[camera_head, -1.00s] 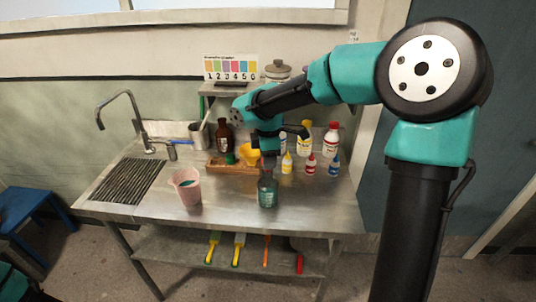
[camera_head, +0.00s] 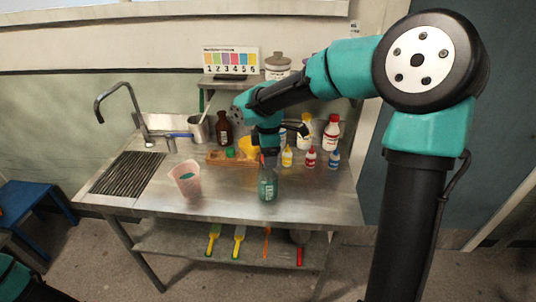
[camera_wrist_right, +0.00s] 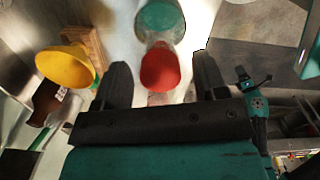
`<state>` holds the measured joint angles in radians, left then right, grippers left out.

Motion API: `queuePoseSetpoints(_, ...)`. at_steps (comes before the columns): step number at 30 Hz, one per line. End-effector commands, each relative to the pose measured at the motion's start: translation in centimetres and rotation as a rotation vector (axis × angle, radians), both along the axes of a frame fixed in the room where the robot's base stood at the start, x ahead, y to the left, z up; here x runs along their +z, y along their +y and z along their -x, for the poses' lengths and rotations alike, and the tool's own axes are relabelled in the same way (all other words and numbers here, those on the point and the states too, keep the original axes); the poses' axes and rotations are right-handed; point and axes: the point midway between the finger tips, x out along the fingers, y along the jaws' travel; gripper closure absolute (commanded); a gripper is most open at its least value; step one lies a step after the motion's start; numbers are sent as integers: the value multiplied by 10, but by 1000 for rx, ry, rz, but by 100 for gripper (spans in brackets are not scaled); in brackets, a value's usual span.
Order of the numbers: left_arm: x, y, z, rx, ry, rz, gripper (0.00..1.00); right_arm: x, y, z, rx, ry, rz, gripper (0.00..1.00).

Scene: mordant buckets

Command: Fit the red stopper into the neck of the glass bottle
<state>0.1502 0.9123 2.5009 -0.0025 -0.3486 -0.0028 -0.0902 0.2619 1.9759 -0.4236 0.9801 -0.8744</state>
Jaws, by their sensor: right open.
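The glass bottle (camera_head: 268,186) stands upright on the steel bench near its front edge, with dark teal liquid in it. In the right wrist view the bottle (camera_wrist_right: 160,17) is at the top. The red stopper (camera_wrist_right: 160,70) is in line with the bottle's neck there and appears to sit at its mouth; how deep it goes is hard to tell. My right gripper (camera_wrist_right: 161,60) is open, with one finger on each side of the stopper and visible gaps. In the head view my right gripper (camera_head: 267,154) is right above the bottle. My left gripper is out of view.
A pink beaker (camera_head: 187,181) stands left of the bottle. A wooden rack (camera_head: 218,158) with a yellow funnel (camera_head: 249,146) is behind it. Small yellow, red and blue-capped bottles (camera_head: 311,157) stand to the right. The bench between beaker and bottle is clear.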

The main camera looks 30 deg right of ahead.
Motion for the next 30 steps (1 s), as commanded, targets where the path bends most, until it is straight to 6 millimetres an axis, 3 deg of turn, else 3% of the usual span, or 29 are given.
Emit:
queuePoseSetpoints(8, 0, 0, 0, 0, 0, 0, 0, 1, 0, 0, 0, 0, 0, 32)
queuePoseSetpoints(14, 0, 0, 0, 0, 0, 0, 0, 13, 0, -1, 1, -3, 0, 32)
queuePoseSetpoints(30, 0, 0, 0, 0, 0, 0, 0, 110, 1, -1, 1, -4, 0, 32)
